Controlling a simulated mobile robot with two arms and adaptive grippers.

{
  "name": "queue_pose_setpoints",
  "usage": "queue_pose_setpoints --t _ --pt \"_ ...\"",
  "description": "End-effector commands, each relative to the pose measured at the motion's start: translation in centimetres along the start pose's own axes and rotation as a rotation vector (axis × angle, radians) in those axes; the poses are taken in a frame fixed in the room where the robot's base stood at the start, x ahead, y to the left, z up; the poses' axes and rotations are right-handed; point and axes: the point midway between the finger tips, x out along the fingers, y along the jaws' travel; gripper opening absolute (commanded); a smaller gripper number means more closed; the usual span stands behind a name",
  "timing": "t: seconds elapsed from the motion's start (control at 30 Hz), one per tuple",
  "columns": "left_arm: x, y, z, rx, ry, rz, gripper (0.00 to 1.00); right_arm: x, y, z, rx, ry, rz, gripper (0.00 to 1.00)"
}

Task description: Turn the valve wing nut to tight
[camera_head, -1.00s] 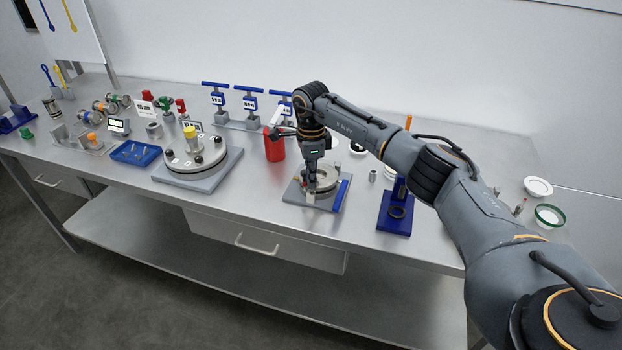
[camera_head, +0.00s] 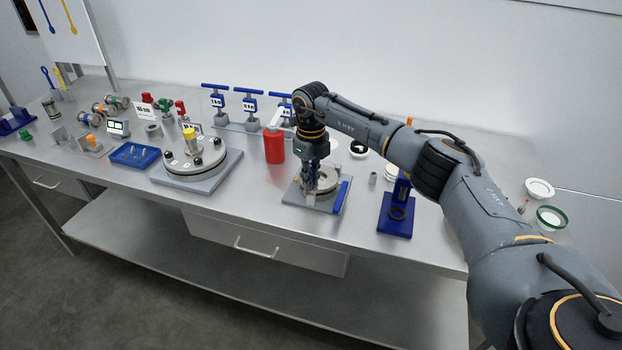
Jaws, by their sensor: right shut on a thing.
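My right gripper (camera_head: 311,190) points down over a round metal valve fitting (camera_head: 325,180) on a grey base plate (camera_head: 293,193) with a blue bar (camera_head: 341,197) at its right side. The gripper is shut on a small part at the front left of the fitting, where the wing nut seems to be. The fingers mostly hide that part, so its shape and angle cannot be told. My left gripper is not in view.
A red canister (camera_head: 274,147) stands just left of my right wrist. A grey lidded tank (camera_head: 194,160) with a yellow knob is further left, beside a blue tray (camera_head: 135,154). A dark blue stand (camera_head: 395,218) is to the right. Bare table lies in front.

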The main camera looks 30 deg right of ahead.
Motion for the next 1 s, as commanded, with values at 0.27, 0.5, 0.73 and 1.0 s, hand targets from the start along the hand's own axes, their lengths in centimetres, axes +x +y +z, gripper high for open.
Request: queue_pose_setpoints --t 0.27,0.5,0.73,1.0 --pt "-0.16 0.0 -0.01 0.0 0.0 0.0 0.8 0.16 0.03 -0.09 0.254 0.004 0.0 0.0" --pt "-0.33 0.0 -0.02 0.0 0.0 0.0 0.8 0.17 0.04 -0.08 0.434 0.004 0.0 0.0" --pt "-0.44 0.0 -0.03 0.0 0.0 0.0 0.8 0.21 0.04 -0.09 0.545 0.004 -0.001 0.0" --pt "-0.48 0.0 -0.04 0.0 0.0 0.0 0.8 0.24 0.06 -0.09 0.599 0.004 -0.001 0.0"
